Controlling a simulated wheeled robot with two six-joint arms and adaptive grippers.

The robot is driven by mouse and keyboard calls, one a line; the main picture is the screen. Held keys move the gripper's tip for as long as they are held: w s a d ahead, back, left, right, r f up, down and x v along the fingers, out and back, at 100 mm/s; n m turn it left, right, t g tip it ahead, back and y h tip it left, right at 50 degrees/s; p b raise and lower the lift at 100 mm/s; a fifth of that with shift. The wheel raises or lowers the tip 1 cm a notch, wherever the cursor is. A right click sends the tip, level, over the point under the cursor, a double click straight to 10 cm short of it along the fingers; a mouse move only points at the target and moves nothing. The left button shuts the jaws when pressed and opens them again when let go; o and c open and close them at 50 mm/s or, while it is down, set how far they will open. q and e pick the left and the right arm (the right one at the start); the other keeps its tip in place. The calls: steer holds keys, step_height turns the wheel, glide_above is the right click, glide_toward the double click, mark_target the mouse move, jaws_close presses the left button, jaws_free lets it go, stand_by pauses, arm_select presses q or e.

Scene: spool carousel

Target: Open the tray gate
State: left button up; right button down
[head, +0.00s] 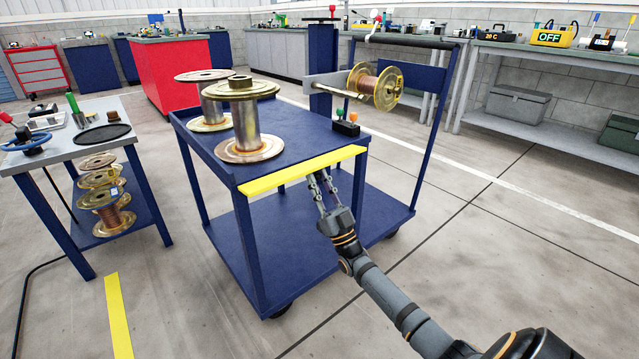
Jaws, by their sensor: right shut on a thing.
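The tray gate is the yellow bar (290,173) along the near edge of the blue cart's top tray (205,150). It spans that edge and looks tilted outward, though its exact angle is hard to tell. My right gripper (318,181) reaches up from the lower right and is shut on the gate a little right of its middle. Its fingertips are partly hidden at the bar's underside. My left gripper does not show.
Two large metal spools, one nearer (245,125) and one behind (207,107), stand on the tray. A copper spool (375,85) hangs on an arm at the cart's post. A grey table (75,147) stands left. Floor on the right is clear.

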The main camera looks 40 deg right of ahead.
mark_target(320, 166)
steer(key=c, duration=1.1)
jaws_free()
steer(key=shift+c, duration=0.2)
step_height(320, 166, up, 10)
